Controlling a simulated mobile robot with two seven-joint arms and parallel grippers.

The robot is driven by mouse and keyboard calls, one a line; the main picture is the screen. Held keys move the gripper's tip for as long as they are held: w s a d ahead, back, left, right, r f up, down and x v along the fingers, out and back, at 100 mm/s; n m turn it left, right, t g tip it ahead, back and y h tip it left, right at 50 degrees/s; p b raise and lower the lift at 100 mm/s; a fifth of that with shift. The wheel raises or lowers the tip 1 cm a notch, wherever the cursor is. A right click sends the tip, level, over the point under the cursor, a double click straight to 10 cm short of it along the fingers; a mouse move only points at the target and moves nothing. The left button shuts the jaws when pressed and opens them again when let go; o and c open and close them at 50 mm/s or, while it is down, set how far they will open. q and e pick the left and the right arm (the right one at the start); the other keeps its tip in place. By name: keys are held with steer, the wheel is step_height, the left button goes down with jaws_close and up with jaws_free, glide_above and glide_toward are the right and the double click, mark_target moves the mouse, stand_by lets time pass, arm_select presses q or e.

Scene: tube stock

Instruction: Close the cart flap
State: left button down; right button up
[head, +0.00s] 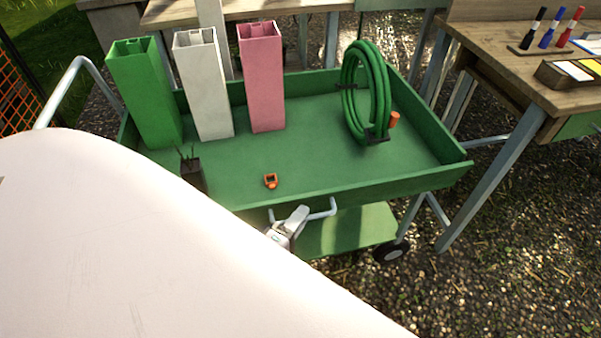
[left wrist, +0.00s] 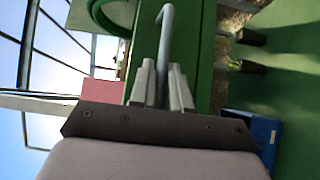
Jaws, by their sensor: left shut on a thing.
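The green cart (head: 330,150) stands in the middle of the head view. Its front flap (head: 400,189) looks upright or nearly so along the near side of the bed; whether it is fully shut or latched I cannot tell. A grey bar handle (head: 325,212) sits on the flap's outer face. My left gripper (head: 290,222) is shut on this handle, left of its middle. In the left wrist view the fingers (left wrist: 162,88) lie on both sides of the grey handle (left wrist: 165,40), against the green flap (left wrist: 204,50). My right gripper is not in view.
The cart holds green (head: 147,95), white (head: 205,85) and pink (head: 262,80) tubes, a hose coil (head: 350,95), a small orange item (head: 271,181) and a dark pot (head: 192,170). A wooden table (head: 500,70) stands right. My pale arm hides the lower left.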

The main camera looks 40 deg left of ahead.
arm_select(q)
steer(key=shift+w+a+r+n+g+p, duration=0.15)
steer(key=shift+w+a+r+n+p, duration=0.1)
steer(key=shift+r+p, duration=0.15)
steer(key=shift+w+a+r+n+g+p, duration=0.15)
steer(key=shift+r+n+p, duration=0.1)
steer(key=shift+r+p, duration=0.15)
steer(key=shift+w+a+n+g+p, duration=0.25)
steer(key=shift+n+g+p, duration=0.2)
steer(key=shift+p, duration=0.2)
steer(key=c, duration=1.2)
jaws_free()
steer(key=shift+f, duration=0.1)
steer(key=shift+s, duration=0.1)
steer(key=shift+s, duration=0.25)
steer(key=s, duration=0.6)
steer(key=shift+s+d+r, duration=0.25)
steer(key=shift+s+r, duration=0.05)
steer(key=shift+r, duration=0.15)
